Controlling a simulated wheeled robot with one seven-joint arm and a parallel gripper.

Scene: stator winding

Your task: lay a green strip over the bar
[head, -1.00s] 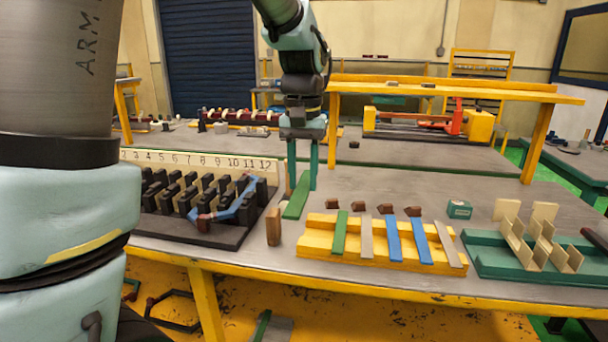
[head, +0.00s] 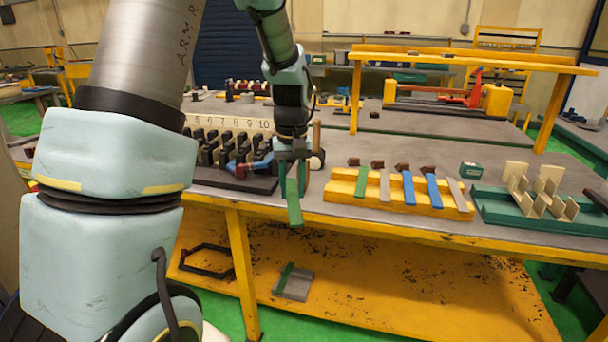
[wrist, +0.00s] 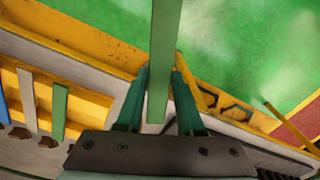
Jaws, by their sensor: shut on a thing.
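My gripper (head: 293,182) is shut on a green strip (head: 294,207). The strip hangs down from the fingers just in front of the table's front edge. In the wrist view the strip (wrist: 165,40) sticks out between the green fingers (wrist: 159,88), with green floor beyond. A blue bar with reddish ends (head: 249,169) lies tilted across the right part of the black slotted block (head: 222,178), left of my gripper. My gripper hides the block's right end. Another green strip (head: 361,183) lies on the yellow rack (head: 342,189), and shows in the wrist view (wrist: 59,110).
The rack also holds blue and grey strips. Right of it stands a green tray (head: 520,212) with beige dividers and a small green box (head: 470,169). A numbered board (head: 236,124) stands behind the block. The lower yellow shelf (head: 400,290) holds a grey plate (head: 294,285).

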